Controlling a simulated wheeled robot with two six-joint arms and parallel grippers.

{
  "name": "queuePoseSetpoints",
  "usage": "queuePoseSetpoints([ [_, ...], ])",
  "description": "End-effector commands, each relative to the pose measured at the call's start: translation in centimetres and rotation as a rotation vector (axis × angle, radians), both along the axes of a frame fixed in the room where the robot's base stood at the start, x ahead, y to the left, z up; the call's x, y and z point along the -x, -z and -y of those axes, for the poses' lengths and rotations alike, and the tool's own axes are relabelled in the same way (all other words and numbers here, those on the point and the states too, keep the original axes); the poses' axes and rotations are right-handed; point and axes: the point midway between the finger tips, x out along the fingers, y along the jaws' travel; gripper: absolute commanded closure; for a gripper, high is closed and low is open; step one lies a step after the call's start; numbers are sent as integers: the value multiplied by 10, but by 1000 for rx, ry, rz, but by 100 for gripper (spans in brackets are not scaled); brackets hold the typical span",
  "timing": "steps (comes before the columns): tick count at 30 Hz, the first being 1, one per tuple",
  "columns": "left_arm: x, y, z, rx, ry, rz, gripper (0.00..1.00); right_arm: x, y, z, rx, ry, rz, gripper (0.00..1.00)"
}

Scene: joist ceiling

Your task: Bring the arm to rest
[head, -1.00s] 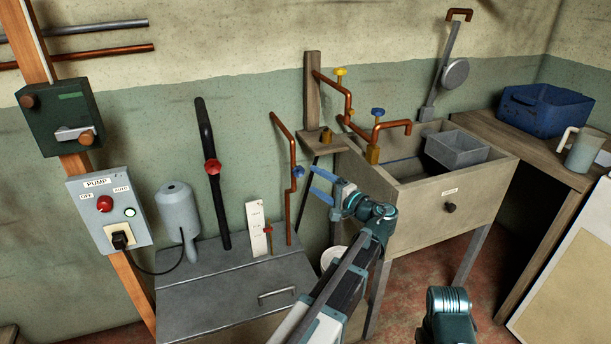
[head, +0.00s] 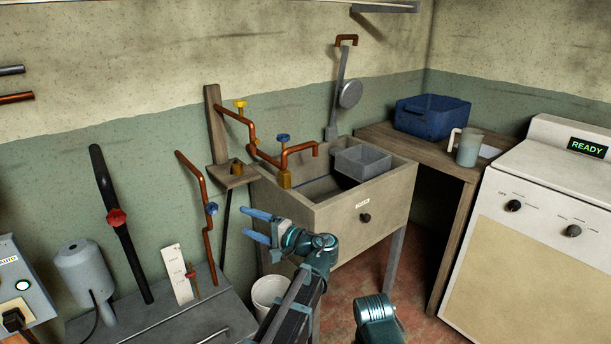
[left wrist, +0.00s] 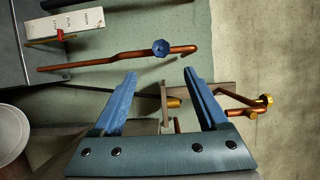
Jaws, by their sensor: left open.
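My left gripper (head: 243,223) has two blue fingers. They are spread apart with nothing between them. In the head view it hangs in front of the sink's left side, right of a copper pipe with a blue valve (head: 211,208). In the left wrist view the open fingers (left wrist: 160,73) point toward the wall, and the blue valve (left wrist: 161,47) shows beyond them. My left arm reaches up from the bottom middle. A teal part of my other arm shows at the bottom; its gripper is out of view.
The stone sink (head: 335,215) holds a grey tub (head: 362,163). A white bucket (head: 268,291) stands on the floor below my gripper. A blue crate (head: 437,117) and a jug (head: 469,149) stand on the wooden bench (head: 405,150). A white machine (head: 540,220) reads READY.

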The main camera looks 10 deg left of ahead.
Motion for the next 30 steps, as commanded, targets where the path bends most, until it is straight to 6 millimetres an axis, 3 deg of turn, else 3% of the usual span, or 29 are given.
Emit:
queuePoseSetpoints([
  [5, 24, 0, 10, 170, -3, -31, 24, 0, -37, 0, 0, 0, 0, 50],
  [8, 52, 10, 30, 373, -8, -79, 24, 0, -72, 0, 0, 0, 0, 50],
  [13, 108, 27, 87, 747, -19, -198, 24, 0, -126, 0, 0, 1, 0, 50],
  [18, 166, 28, 154, 1072, -30, -336, 24, 0, -171, 0, 0, 1, 0, 50],
  [24, 213, 18, 209, 1310, -39, -457, 24, 0, -198, 0, 0, 1, 0, 50],
  [30, 227, 15, 228, 1387, -43, -501, 24, 0, -203, 0, 0, 1, 0, 50],
])
